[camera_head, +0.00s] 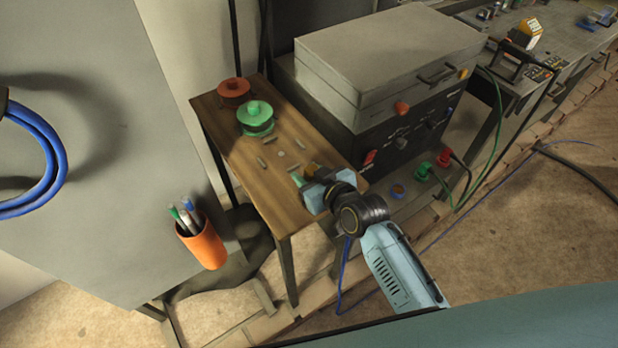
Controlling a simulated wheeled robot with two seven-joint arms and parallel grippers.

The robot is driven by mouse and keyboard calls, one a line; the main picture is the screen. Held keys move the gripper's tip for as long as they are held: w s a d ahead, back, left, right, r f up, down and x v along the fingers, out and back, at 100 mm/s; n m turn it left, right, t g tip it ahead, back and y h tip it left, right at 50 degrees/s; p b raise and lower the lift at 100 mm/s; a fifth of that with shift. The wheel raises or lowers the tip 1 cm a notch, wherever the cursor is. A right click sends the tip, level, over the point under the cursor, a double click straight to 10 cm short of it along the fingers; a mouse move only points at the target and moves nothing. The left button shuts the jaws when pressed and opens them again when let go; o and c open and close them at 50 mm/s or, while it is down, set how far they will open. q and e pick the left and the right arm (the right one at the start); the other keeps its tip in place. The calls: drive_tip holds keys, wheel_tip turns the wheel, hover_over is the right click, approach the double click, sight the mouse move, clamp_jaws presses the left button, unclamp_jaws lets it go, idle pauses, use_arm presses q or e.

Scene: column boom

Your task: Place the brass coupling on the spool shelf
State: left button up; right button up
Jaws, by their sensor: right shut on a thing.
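The spool shelf is a narrow wooden-topped stand (268,196) in the middle of the view. A red spool (234,92) and a green spool (256,117) stand at its far end. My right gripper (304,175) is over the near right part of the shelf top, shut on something. A small brownish-gold piece, apparently the brass coupling (312,168), shows at the jaws; the gripper hides most of it. I cannot tell whether it touches the wood. My left gripper is not in view.
Several small flat pieces lie on the shelf top between the green spool and my gripper. A grey case (390,50) on a dark panelled unit stands close on the right. A grey panel with an orange pen cup (202,242) and blue cable (45,150) is at left.

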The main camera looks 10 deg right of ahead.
drive_tip(key=shift+f, duration=0.55)
drive_tip(key=shift+f, duration=0.1)
drive_tip(key=o, duration=0.6)
drive_tip(key=shift+f, duration=0.15)
drive_tip(key=o, duration=0.5)
drive_tip(key=shift+c, duration=0.2)
drive_tip(key=shift+r, duration=0.3)
drive_tip(key=p+v, duration=0.1)
drive_tip(key=v, duration=1.1)
